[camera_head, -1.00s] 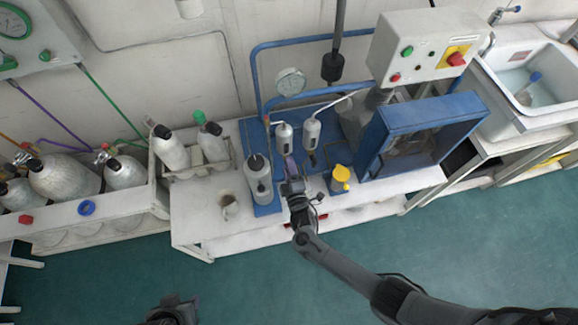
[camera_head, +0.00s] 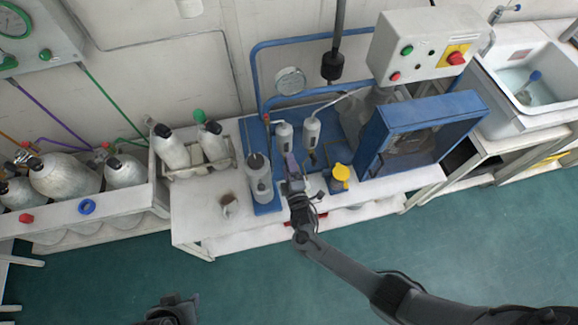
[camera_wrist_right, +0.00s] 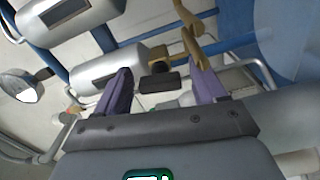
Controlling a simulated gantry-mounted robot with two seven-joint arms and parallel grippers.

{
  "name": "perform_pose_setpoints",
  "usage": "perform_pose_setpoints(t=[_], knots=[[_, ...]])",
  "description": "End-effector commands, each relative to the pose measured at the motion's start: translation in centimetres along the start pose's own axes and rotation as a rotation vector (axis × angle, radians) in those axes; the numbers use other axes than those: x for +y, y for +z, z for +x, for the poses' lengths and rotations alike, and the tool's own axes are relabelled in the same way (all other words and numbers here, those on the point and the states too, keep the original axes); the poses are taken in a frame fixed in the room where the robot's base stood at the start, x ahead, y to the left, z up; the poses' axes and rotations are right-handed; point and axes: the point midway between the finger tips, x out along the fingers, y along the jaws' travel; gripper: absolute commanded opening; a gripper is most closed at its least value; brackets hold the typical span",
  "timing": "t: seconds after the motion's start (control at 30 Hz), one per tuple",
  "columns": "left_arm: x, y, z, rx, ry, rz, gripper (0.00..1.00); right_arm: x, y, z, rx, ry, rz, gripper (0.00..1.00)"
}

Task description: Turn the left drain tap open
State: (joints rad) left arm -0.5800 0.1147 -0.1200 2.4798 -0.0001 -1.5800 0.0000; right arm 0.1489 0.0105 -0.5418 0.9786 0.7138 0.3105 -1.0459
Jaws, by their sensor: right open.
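Two grey filter cylinders hang side by side on the blue stand: the left one (camera_head: 284,137) and the right one (camera_head: 311,132). My right gripper (camera_head: 290,161) is just below and in front of the left cylinder. In the right wrist view its purple fingers (camera_wrist_right: 162,86) are open. A small black tap handle (camera_wrist_right: 158,82) by a brass fitting (camera_wrist_right: 160,66) at the end of the nearer cylinder (camera_wrist_right: 108,66) shows between them; I cannot tell whether the fingers touch it. My left gripper (camera_head: 174,311) is at the bottom edge, far from the stand; its jaws are unclear.
A grey bottle (camera_head: 258,182) stands left of my right gripper, and a yellow-topped container (camera_head: 340,175) stands to its right. A blue open-fronted box (camera_head: 425,130) is farther right. A mug (camera_head: 229,206) sits on the bare left part of the bench.

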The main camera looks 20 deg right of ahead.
Motion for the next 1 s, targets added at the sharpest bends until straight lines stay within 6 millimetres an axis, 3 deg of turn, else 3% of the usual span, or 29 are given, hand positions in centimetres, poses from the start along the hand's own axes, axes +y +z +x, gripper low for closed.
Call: perform_pose_setpoints(t=[0.23, 0.7, 1.0], knots=[[0.1, -0.1, -0.4, 0.0, 0.002, -0.002, 0.39, 0.1, -0.1, -1.1, 0.001, -0.001, 0.001, 0.7], [-0.3, -0.6, -2.0, -0.001, -0.007, 0.009, 0.39, 0.1, 0.0, -8.7, 0.001, -0.002, 0.0, 0.7], [-0.3, -0.6, -2.2, -0.001, -0.008, 0.01, 0.39, 0.0, 0.0, -10.7, 0.0, 0.0, 0.0, 0.7]])
